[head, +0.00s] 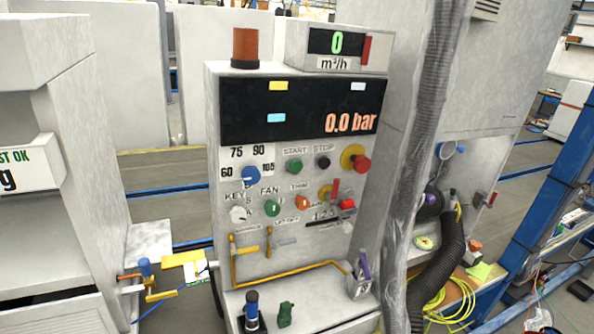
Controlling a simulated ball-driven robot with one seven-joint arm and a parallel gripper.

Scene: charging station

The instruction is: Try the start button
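The start button (294,166) is a small green round button under the label START on the grey panel of the charging station (222,260). A black stop button (323,162) sits just right of it, under the label STOP. Nothing covers the start button. My gripper is not in view, so its distance from the button cannot be told. The dark display (300,108) above the buttons reads 0.0 bar, and the small display (335,42) on top reads 0 m³/h.
A red mushroom button (362,165) and a blue dial (250,175) flank the buttons. Below are a green fan knob (272,208) and an orange knob (302,203). A yellow rail (290,273) crosses lower down. A thick grey hose (425,130) hangs at the right.

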